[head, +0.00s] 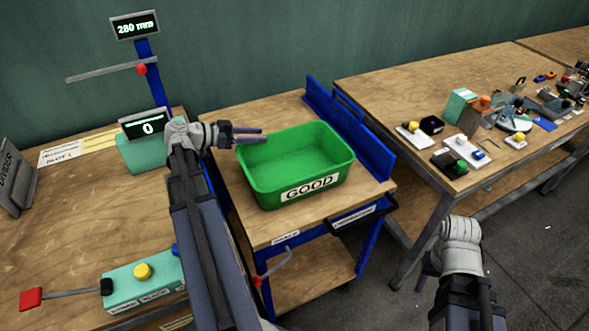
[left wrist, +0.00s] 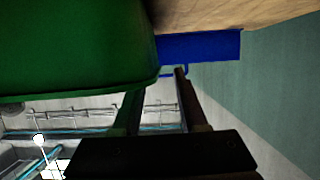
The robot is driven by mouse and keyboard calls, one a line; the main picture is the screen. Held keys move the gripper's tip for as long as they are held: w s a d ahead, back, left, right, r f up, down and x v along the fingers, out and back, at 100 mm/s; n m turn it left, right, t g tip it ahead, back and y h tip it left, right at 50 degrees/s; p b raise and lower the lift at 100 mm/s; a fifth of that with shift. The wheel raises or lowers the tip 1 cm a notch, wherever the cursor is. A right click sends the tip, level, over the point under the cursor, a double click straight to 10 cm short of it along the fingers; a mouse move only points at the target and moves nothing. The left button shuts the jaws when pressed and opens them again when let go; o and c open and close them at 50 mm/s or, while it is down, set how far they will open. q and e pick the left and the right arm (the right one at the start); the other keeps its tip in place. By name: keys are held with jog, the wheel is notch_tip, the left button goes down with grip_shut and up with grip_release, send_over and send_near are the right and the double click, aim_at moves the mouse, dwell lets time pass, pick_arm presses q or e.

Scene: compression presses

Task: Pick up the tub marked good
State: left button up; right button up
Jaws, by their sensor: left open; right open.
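The green open tub (head: 262,177) has a white label reading GOOD on its front and stands upright on a small wooden-topped cart. It looks empty. My left gripper (head: 264,136) is open at the tub's far left rim, its fingers pointing right. In the left wrist view the tub (left wrist: 70,45) fills the upper left, close to the fingers (left wrist: 158,85). I cannot tell whether they touch it, and nothing shows held between them. My right gripper (head: 452,240) is low at the right, away from the tub, with its fingers hard to make out.
The cart (head: 355,192) has a blue back rail (head: 347,133) behind the tub. A bench with a teal control box (head: 143,277) and displays is at left. A bench (head: 400,88) with several small parts is at right. Open floor (head: 540,250) lies at lower right.

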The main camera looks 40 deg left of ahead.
aim_at(276, 135)
pick_arm(q)
jog(key=shift+d+r+b+x, duration=0.15)
jog(key=shift+b+x, duration=0.1)
jog(key=shift+x, duration=0.85)
jog(key=shift+d+b+x, duration=0.15)
jog(key=shift+b+x, duration=0.1)
jog(key=shift+x, duration=0.85)
jog(key=shift+d+r+b+x, duration=0.1)
jog(key=shift+b+x, duration=0.15)
jog(key=shift+x, duration=0.85)
jog(key=shift+s, duration=0.15)
grip_shut()
